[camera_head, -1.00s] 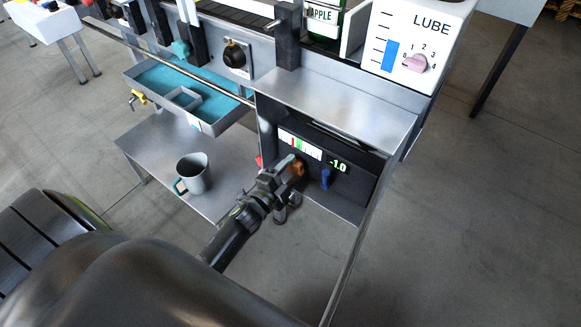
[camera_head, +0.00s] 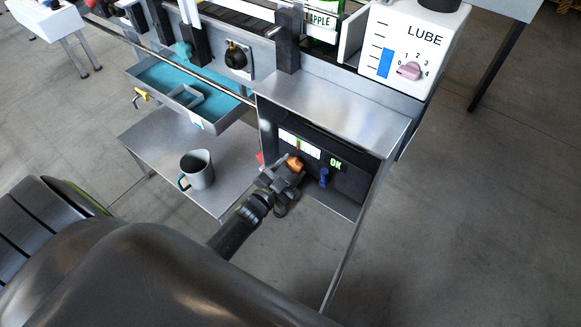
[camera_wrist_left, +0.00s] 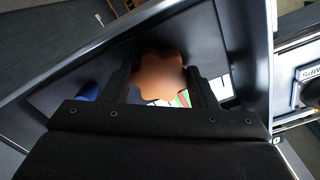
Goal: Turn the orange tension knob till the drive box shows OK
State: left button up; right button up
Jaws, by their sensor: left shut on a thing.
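The orange tension knob (camera_head: 295,163) sits on the face of the dark drive box (camera_head: 352,186), inside the open metal housing. My left gripper (camera_head: 290,170) is shut on the knob. In the left wrist view the lobed knob (camera_wrist_left: 159,75) lies between the two dark fingers of my left gripper (camera_wrist_left: 160,88). The drive box's small display (camera_head: 336,164) reads OK in green. The gauge (camera_head: 300,145) beside it shows a white strip with a green band and a red mark at it. My right gripper is not in view.
A blue knob (camera_head: 324,178) is just right of the orange one. A grey mug (camera_head: 197,170) stands on the low metal shelf (camera_head: 221,195) at left. A teal-lined tray (camera_head: 160,75) and a white LUBE box (camera_head: 412,50) are above.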

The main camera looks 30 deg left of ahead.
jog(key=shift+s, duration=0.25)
pick_arm(q)
jog(key=o, duration=1)
jog(key=shift+c, duration=0.2)
jog(key=shift+s, duration=0.15)
jog(key=s+a, duration=0.2)
jog(key=s, duration=1.5)
jog(key=shift+a, duration=0.25)
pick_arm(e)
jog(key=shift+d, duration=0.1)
pick_arm(q)
jog(key=shift+f, duration=0.1)
